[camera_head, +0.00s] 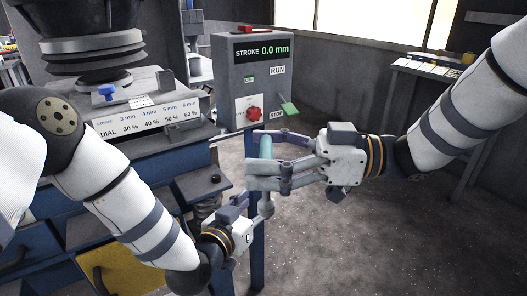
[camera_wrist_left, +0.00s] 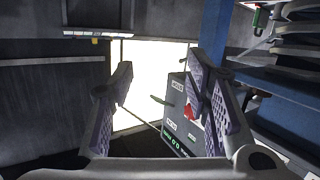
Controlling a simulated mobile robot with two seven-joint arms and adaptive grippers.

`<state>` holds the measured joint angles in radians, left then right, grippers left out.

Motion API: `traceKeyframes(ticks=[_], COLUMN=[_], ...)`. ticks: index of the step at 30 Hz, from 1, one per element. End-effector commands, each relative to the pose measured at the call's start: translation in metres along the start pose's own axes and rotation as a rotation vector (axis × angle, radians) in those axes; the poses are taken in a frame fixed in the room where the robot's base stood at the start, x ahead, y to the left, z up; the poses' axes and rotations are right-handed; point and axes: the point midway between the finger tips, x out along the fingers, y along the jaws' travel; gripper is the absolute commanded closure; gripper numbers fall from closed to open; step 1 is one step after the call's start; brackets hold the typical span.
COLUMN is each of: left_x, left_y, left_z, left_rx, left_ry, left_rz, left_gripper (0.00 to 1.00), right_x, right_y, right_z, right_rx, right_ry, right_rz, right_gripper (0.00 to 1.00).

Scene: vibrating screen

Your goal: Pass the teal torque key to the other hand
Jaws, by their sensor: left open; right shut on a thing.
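The teal torque key (camera_head: 265,147) stands roughly upright in the head view, its teal handle between the fingers of my right gripper (camera_head: 264,160). My right gripper is shut on it, and its fingers hide part of the handle. My left gripper (camera_head: 250,206) is open, just below the right one, close to the key's lower end. Whether it touches the key cannot be told. In the left wrist view my left gripper (camera_wrist_left: 160,105) has its fingers apart, with no key clearly visible between them.
A grey control box (camera_head: 240,75) with a display, a red knob and a green lever stands behind the grippers. The blue machine frame (camera_head: 165,160) with a dial sign is at left. A side table (camera_head: 430,72) stands at back right. The floor at right is clear.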

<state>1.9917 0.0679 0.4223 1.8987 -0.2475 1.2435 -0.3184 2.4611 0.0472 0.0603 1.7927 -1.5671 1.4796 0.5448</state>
Motion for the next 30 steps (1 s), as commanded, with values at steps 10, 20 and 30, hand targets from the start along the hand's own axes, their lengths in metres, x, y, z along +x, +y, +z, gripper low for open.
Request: traceKeyframes(ticks=[10,20,30], left_x=[-0.143,-0.339,-0.411], left_y=[-0.018,-0.034,-0.035], left_z=[0.197,0.285,0.291], left_rx=[-0.154,-0.290,-0.337], left_ry=[-0.668,-1.255,-1.447], left_rz=[-0.067,-0.271,-0.370], left_gripper=[0.56,0.56,0.56], right_x=[0.000,0.000,0.000], right_y=[0.000,0.000,0.000], right_z=[-0.001,-0.001,-0.001], right_rx=[-0.002,-0.001,-0.001], right_ry=[0.001,0.001,0.001], right_rz=[0.000,0.000,0.000], right_gripper=[0.54,0.54,0.54])
